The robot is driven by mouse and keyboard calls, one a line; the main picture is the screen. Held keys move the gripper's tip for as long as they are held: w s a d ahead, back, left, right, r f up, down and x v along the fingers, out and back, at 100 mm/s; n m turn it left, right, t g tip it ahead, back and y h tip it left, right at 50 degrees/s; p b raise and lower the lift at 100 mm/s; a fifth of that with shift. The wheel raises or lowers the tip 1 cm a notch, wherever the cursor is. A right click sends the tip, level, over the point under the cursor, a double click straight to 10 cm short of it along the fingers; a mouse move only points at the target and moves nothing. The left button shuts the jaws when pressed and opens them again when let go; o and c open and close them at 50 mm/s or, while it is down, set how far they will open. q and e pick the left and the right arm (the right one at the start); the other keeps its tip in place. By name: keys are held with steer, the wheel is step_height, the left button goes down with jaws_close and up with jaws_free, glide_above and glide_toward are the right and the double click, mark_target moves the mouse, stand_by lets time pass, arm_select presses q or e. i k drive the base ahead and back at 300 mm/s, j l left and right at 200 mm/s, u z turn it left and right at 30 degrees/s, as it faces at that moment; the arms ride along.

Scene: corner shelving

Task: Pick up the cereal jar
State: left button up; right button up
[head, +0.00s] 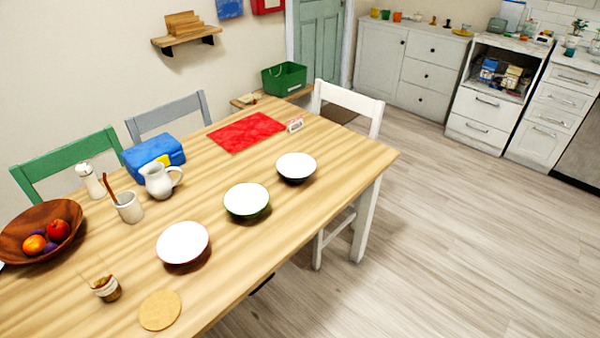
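A small jar (107,289) with brown contents and a pale label stands on the near left part of the wooden table (330,170). I cannot tell whether it is the cereal jar. Small containers (511,78) also sit in the open niche of the white cabinet at the back right, too small to identify. Neither of my grippers is in view.
Three bowls (183,242), a cork mat (160,310), a fruit bowl (22,238), a white pitcher (157,182), a utensil cup (129,208) and a blue box (150,150) are on the table. A white chair (350,98) stands at its far end. Floor (450,220) right of the table is clear.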

mark_target(91, 268)
steer(key=u, duration=1.4)
